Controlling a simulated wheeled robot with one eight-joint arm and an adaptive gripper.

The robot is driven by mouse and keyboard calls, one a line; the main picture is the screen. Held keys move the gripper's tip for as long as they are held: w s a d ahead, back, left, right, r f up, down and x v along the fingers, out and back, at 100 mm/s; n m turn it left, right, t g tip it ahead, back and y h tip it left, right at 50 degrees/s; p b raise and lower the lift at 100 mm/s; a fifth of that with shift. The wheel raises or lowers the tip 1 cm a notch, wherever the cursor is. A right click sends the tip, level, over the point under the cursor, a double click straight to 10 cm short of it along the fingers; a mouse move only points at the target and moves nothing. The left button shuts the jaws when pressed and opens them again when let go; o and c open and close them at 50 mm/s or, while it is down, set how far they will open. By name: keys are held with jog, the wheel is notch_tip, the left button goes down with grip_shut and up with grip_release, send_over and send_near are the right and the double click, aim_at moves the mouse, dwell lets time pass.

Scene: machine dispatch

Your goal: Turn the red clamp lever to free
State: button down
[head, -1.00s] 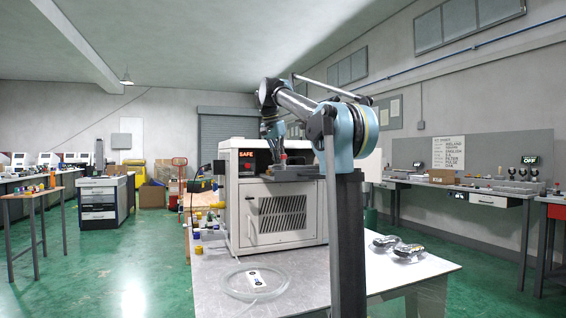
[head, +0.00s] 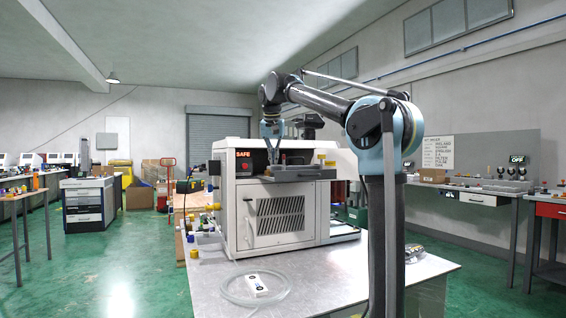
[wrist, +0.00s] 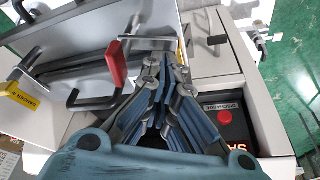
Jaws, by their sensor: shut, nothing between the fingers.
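The red clamp lever (wrist: 117,62) shows in the wrist view as a red grip, just left of my gripper's fingertips. It is beside metal bars on a grey plate (wrist: 85,40). I cannot tell whether the fingers touch it. My gripper (wrist: 165,62) is shut and empty. In the head view my gripper (head: 271,154) points down over the front top of the white machine (head: 238,215), just behind a grey tray-like ledge (head: 299,173). The lever cannot be made out in the head view.
A red button (wrist: 224,116) on a black panel is right of my fingers in the wrist view. The machine's display (head: 243,154) reads SAFE. A clear round dish (head: 232,294) lies on the table (head: 320,285) in front of the machine.

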jog(key=shift+s+a, duration=0.1)
jog(key=shift+s, duration=0.3)
dwell(0.5)
jog(key=shift+s+d, duration=0.25)
jog(key=shift+d, duration=0.55)
jog(key=shift+r, duration=0.3)
jog(key=v, duration=1.1)
jog(key=shift+a, duration=0.4)
jog(key=shift+d, duration=0.1)
